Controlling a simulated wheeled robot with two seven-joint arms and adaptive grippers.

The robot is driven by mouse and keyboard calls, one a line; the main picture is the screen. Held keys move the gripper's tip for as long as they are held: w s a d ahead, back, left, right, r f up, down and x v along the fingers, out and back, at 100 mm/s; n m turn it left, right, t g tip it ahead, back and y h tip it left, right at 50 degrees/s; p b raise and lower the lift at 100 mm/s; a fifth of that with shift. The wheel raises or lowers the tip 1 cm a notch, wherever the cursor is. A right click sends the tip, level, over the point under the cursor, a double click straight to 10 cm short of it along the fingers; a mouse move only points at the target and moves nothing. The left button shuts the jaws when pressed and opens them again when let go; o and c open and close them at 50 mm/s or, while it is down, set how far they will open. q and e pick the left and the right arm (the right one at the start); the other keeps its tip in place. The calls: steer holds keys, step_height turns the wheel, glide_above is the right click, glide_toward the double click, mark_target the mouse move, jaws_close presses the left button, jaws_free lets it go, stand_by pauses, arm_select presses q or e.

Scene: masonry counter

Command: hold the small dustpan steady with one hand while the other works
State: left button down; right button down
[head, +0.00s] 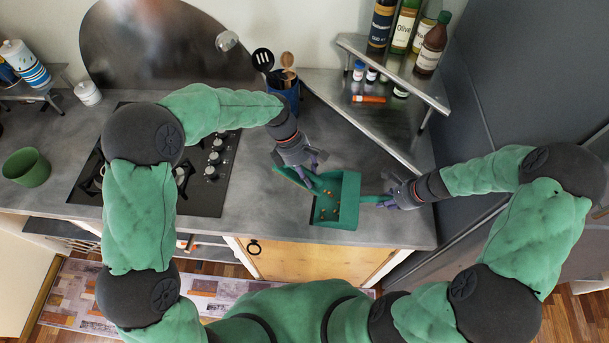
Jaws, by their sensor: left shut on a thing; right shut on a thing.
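A small teal dustpan (348,188) lies at the front right of the grey counter, with several small tan bits (327,212) in it. My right gripper (392,196) is shut on the dustpan's handle at its right side. My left gripper (314,178) is at the pan's left edge, shut on a slim green thing (285,173), which looks like a hand brush. My fingers hide part of it, and I cannot tell whether it touches the pan.
A black hob (205,198) with knobs lies left of the dustpan. Behind it stand a blue utensil pot (287,97) and a metal corner shelf (398,72) with bottles and small jars. A green cup (27,167) stands far left. The counter's front edge is close to the pan.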

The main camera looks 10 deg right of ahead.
steer(key=c, duration=0.8)
jaws_free()
steer(key=shift+o, duration=0.2)
steer(key=shift+r, duration=0.1)
steer(key=v, duration=1.1)
steer(key=shift+d+r, duration=0.2)
steer(key=shift+r, duration=0.15)
steer(key=shift+s, duration=0.1)
